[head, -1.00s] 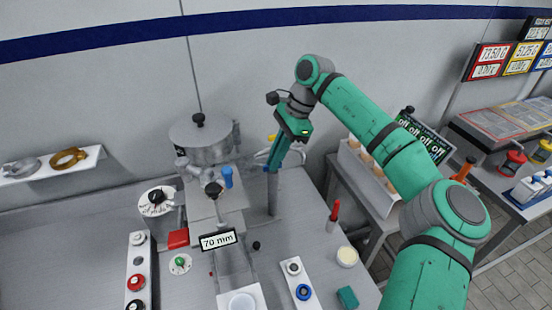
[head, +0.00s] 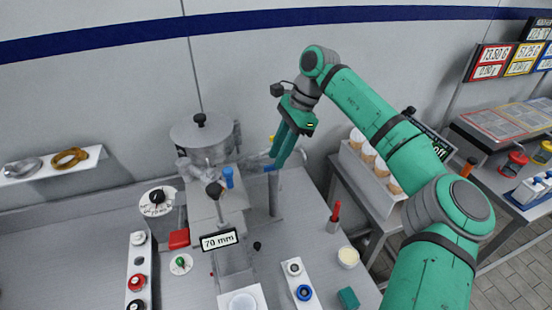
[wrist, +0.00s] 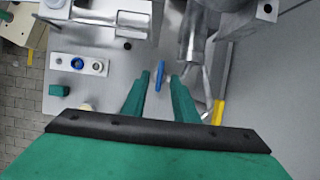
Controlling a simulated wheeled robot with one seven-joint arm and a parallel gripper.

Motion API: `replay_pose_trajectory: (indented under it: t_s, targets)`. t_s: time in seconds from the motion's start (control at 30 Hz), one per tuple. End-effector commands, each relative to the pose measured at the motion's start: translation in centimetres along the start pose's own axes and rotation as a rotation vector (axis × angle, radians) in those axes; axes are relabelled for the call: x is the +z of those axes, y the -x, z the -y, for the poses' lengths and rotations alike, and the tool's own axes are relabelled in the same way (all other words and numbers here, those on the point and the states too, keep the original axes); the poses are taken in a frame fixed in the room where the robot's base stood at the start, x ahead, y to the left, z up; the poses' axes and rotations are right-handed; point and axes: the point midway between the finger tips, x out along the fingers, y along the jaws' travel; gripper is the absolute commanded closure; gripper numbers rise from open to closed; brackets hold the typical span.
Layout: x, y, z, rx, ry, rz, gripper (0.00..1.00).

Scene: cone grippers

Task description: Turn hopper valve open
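My gripper (head: 279,163) is open, with its fingers pointing down near the top of a grey upright post, right of the lidded metal hopper (head: 198,140). A narrow blue handle (head: 270,168) shows at the fingertips and looks like the valve lever. In the wrist view the blue handle (wrist: 160,77) lies in the gap between the two fingers (wrist: 160,84), with room on both sides. No grip on it shows. Its exact height against the fingertips is hard to tell.
A yellow-ended bar (wrist: 218,112) lies just right of the fingers. A blue knob (head: 228,177) and a black-knobbed lever (head: 214,190) stand left of the post. A red-handled tool (head: 335,213) and a button panel (head: 299,285) are on the bench.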

Motion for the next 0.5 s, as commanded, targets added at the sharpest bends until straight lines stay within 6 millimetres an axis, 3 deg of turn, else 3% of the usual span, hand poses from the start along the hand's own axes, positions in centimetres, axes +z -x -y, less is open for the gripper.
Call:
replay_pose_trajectory:
  t_s: [0.3, 0.5]
  targets:
    - [0.1, 6.0, 0.0, -0.002, -0.001, -0.001, 0.73]
    - [0.1, 8.1, 0.0, -0.002, 0.001, 0.000, 0.73]
